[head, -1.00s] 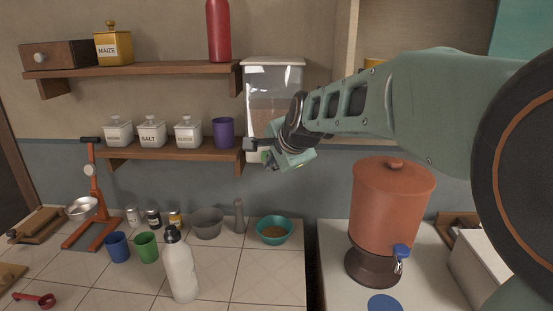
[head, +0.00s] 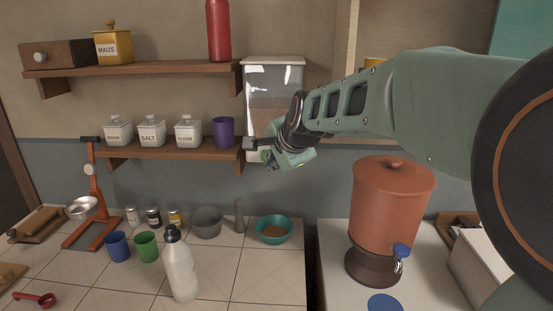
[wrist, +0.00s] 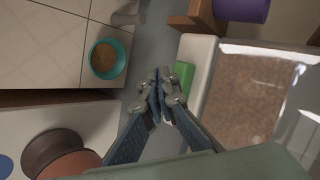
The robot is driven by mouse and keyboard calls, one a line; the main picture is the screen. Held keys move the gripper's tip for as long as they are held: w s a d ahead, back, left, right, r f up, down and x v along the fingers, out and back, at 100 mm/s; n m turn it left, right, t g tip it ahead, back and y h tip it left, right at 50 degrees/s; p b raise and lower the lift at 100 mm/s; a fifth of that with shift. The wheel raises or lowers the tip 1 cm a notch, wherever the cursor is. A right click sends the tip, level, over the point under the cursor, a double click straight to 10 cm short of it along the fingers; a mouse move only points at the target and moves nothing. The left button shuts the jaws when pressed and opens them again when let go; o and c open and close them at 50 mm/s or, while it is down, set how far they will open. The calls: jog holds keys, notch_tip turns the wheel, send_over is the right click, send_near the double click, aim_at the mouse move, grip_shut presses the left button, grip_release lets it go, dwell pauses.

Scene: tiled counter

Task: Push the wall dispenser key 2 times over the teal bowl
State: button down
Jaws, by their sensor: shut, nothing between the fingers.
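The wall dispenser (head: 272,82) is a clear-fronted box with a pale lid, fixed to the wall. In the wrist view its window (wrist: 250,95) shows brown grain inside. Its green key (wrist: 183,77) shows beside my fingertips in the wrist view. My gripper (wrist: 160,92) is shut and empty, close to the key; I cannot tell whether it touches. In the head view my gripper (head: 256,144) covers the dispenser's lower part. The teal bowl (head: 289,231) stands on the counter below, with brown grain in it; it also shows in the wrist view (wrist: 122,70).
Left of the dispenser, a shelf (head: 170,152) holds white jars and a purple cup (head: 223,132). A grey pestle (head: 239,216) and grey bowl (head: 207,223) stand left of the teal bowl. A terracotta water jar (head: 390,205) stands to the right.

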jog(key=shift+w, duration=0.2)
jog(key=shift+w, duration=0.25)
jog(key=shift+w+p, duration=0.45)
jog(key=shift+w, duration=0.3)
dwell(0.7)
jog(key=shift+s, duration=0.2)
jog(key=shift+s+b, duration=0.55)
jog(key=shift+s, duration=0.4)
